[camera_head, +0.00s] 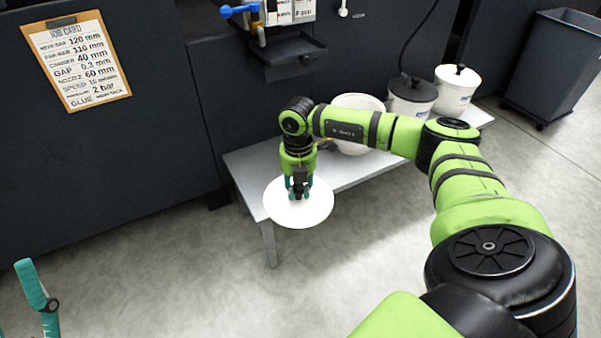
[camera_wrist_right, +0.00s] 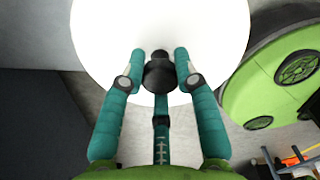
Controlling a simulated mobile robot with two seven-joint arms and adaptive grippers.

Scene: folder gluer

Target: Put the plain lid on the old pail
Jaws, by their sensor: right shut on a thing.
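The plain lid (camera_head: 283,211) is a white disc with a black knob (camera_wrist_right: 159,74). My right gripper (camera_head: 299,189) is shut on that knob and holds the lid roughly level at the bench's left end. In the right wrist view the teal fingers flank the knob and the lid (camera_wrist_right: 160,22) spreads beyond them. A white open pail (camera_head: 359,102) stands on the bench behind my right forearm, which hides part of it; it appears to be the old pail, though no label on it is readable. Teal parts of my left gripper (camera_head: 37,290) show at the lower left edge.
Two other white pails, one with a dark lid (camera_head: 413,88) and one with a white lid (camera_head: 458,74), stand farther right on the grey bench (camera_head: 246,164). A dark bin (camera_head: 553,70) is at right. A dark machine with a tray (camera_head: 290,52) rises behind.

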